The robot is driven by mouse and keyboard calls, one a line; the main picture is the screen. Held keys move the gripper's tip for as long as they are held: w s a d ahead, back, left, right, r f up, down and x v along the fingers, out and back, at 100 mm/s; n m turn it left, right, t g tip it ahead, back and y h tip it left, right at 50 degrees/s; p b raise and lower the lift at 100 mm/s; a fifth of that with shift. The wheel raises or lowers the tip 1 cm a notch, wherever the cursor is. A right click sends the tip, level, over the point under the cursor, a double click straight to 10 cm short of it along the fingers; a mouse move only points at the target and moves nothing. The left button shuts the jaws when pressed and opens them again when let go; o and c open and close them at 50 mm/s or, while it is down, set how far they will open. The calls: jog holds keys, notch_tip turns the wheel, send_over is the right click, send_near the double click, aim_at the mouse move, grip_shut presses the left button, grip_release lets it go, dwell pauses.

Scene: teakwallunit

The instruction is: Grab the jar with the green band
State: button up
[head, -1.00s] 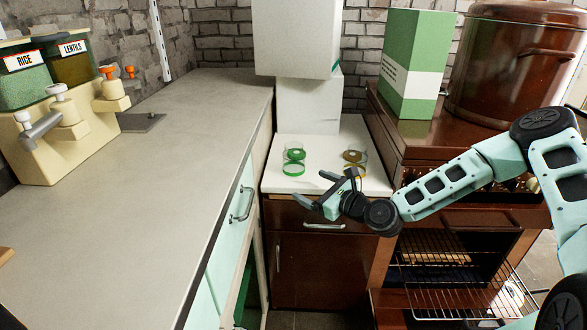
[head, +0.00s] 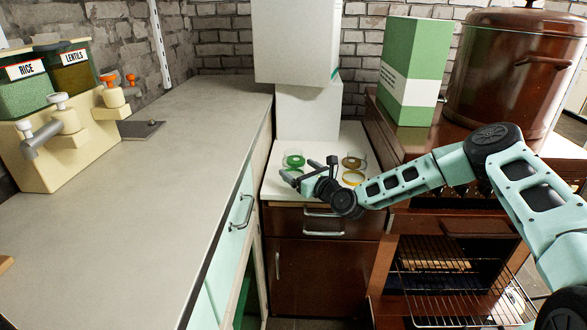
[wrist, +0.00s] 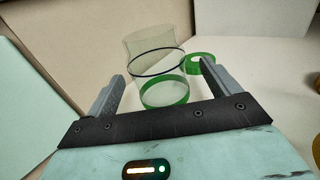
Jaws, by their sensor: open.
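The jar with the green band (wrist: 163,90) is clear glass, with green around its base. In the wrist view it stands upright between my gripper's fingers, a little ahead of the palm, with gaps on both sides. In the head view the jar (head: 293,161) is on the white counter and my gripper hides its lower part. My gripper (wrist: 162,73) is open and empty, also seen from above in the head view (head: 295,174). A green ring-shaped object (wrist: 201,64) lies behind the jar, close to the right fingertip.
The stove with a brown pot (head: 500,70) and green box (head: 411,75) is at right; a grey worktop (head: 150,220) at left.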

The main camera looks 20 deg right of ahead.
jog(key=shift+p+x, duration=0.35)
jog(key=shift+x, duration=2.25)
jog(key=shift+a, duration=0.1)
jog(key=c, duration=1.1)
